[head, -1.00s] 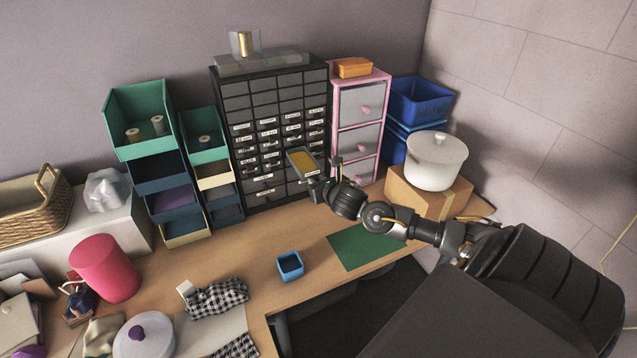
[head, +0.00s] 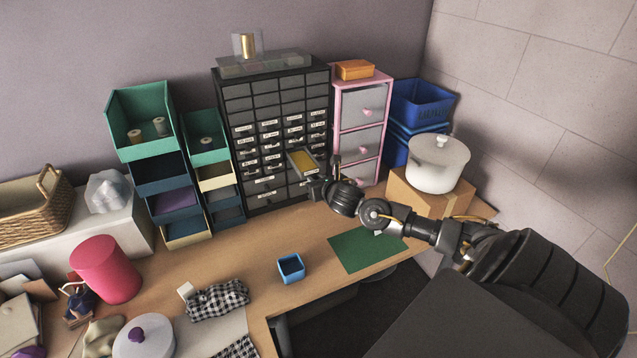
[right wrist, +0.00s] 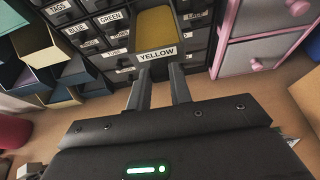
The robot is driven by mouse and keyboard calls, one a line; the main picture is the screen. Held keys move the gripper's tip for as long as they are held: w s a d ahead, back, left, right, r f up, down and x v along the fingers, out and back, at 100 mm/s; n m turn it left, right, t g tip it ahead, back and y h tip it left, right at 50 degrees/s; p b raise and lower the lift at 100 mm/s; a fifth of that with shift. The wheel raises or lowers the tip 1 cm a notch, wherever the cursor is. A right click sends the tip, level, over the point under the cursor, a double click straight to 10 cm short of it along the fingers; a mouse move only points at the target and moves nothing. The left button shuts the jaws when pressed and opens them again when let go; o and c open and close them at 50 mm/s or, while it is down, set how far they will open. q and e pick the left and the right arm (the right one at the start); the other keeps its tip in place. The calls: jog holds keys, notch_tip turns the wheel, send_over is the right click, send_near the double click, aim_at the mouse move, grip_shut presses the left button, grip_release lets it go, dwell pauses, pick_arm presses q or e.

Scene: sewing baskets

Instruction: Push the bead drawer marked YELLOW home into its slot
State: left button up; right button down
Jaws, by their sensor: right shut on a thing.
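The bead drawer marked YELLOW (right wrist: 157,55) holds yellow contents and sticks out from the black drawer cabinet (head: 247,99). In the head view the drawer (head: 302,162) is at the cabinet's lower right, its back end at the cabinet front. My right gripper (right wrist: 158,76) is shut on the front of this drawer, just below its label. In the head view the right gripper (head: 315,184) is at the drawer's front end. Whether the drawer's back end is inside its slot is hard to tell. My left gripper is out of view.
Labelled drawers, including BLUE (right wrist: 76,30) and GREEN (right wrist: 111,17), are beside it. A pink-framed drawer unit (head: 389,100) stands close on the right. A blue cup (head: 291,268) and a green mat (head: 362,250) lie on the table, with bare tabletop between them and the cabinet.

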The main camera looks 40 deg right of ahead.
jog(key=b, duration=0.2)
send_near(303, 165)
jog(key=shift+x, duration=1.95)
jog(key=shift+w+d+f+b, duration=0.1)
jog(key=shift+w+d+b, duration=0.25)
jog(key=shift+w+b, duration=0.6)
jog(key=shift+w+d+b, duration=0.35)
jog(key=shift+w+b, duration=0.05)
jog(key=shift+w, duration=0.9)
jog(key=shift+w+d+f+b, duration=0.1)
jog(key=shift+w+d+b, duration=0.25)
jog(key=shift+w+b, duration=0.6)
jog(key=c, duration=1.2)
grip_release()
jog(key=shift+w+r+p, duration=0.1)
jog(key=shift+w+p, duration=0.05)
jog(key=shift+p, duration=0.15)
jog(key=shift+s+a+r, duration=0.1)
jog(key=shift+s+a, duration=0.05)
jog(key=shift+s, duration=0.35)
jog(key=b+v, duration=0.1)
jog(key=v, duration=0.8)
jog(key=shift+s+r, duration=0.25)
jog(key=shift+s, duration=0.05)
jog(key=shift+a, duration=0.1)
